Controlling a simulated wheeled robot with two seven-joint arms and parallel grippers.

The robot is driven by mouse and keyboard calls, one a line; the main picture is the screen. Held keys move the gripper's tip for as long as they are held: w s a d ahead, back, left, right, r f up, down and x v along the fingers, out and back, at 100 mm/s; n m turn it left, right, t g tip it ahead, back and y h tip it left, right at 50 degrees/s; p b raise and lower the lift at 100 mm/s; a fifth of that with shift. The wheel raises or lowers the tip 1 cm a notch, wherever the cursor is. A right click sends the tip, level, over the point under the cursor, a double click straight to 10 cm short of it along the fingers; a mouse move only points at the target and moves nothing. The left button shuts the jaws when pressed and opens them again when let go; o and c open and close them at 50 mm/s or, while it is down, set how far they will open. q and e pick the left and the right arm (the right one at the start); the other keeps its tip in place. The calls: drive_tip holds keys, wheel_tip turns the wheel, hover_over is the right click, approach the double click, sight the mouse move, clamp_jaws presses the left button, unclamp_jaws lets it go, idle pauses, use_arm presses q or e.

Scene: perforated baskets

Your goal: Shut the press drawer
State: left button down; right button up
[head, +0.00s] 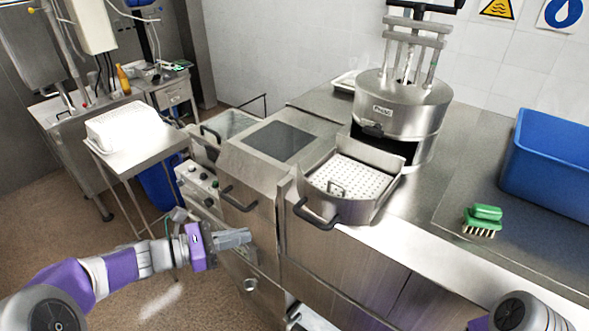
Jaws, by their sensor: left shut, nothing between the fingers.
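The press (398,112) is a round steel machine on the counter. Its drawer (352,190) is pulled out toward me, with a perforated white tray inside and a dark handle (318,217) on its front. A dark gap shows in the press body behind the drawer. My left gripper (247,237) is shut and empty, in front of the steel cabinet, to the left of and a little lower than the drawer handle, apart from it. My right gripper is out of view; only part of my right arm shows at the lower right.
A blue bin (552,160) and a green brush (483,221) are on the counter at right. A steel unit with a dark window (279,141) and a handle (238,200) stands left of the drawer. A white perforated basket (124,126) sits on a side table.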

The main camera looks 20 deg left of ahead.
use_arm(q)
wheel_tip(320, 180, up, 6)
drive_tip(key=a+t, duration=0.1)
drive_tip(key=t, duration=0.1)
drive_tip(key=h+p, duration=0.1)
drive_tip(key=p, duration=0.1)
approach(301, 192)
drive_tip(key=x, duration=0.7)
drive_tip(key=shift+a, duration=0.1)
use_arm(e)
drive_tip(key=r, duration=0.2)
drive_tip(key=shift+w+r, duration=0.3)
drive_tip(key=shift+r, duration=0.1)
